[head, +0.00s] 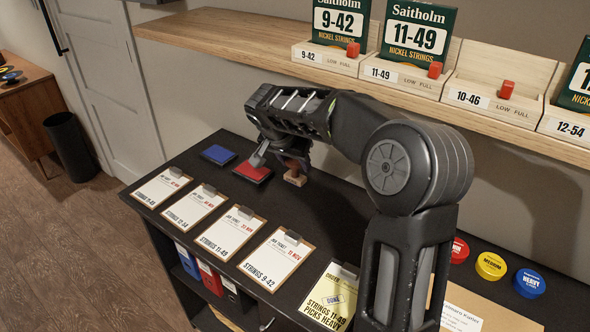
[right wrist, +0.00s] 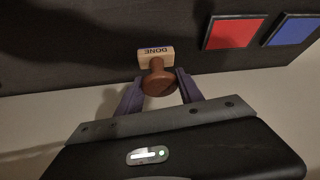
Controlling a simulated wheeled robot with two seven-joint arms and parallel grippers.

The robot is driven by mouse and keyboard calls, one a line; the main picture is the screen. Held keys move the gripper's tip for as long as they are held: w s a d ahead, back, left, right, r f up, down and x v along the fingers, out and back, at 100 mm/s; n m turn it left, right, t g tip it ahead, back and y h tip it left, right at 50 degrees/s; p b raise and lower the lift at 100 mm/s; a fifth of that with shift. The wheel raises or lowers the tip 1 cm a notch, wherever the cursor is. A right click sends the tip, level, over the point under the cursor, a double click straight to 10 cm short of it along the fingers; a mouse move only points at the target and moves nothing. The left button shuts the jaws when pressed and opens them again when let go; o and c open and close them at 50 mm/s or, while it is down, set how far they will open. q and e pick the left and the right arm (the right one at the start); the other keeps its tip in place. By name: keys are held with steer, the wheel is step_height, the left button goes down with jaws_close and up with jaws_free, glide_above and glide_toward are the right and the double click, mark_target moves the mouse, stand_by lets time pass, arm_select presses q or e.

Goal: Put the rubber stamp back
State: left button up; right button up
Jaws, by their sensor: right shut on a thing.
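The rubber stamp has a brown wooden handle and a pale block marked DONE; it shows in the head view (head: 295,178) and in the right wrist view (right wrist: 156,54). My right gripper (right wrist: 158,88) is shut on its handle, with one finger on each side. In the head view the gripper (head: 290,160) is over the back of the dark counter, right of the red ink pad (head: 252,172). The block is at or just above the counter; I cannot tell if it touches. My left gripper is out of view.
A blue pad (head: 218,154) lies left of the red one. Several clipboards, including a yellow order sheet (head: 332,296), line the counter's front. Round tins (head: 490,265) are at right. A wooden shelf (head: 240,40) with string boxes runs above the counter behind my arm.

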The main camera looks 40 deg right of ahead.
mark_target(294, 171)
steer(key=shift+f+p, duration=0.35)
steer(key=shift+f, duration=1.4)
steer(key=shift+f+b, duration=0.2)
steer(key=shift+b, duration=0.1)
steer(key=o, duration=1)
steer(key=shift+o, duration=0.2)
steer(key=shift+r, duration=0.1)
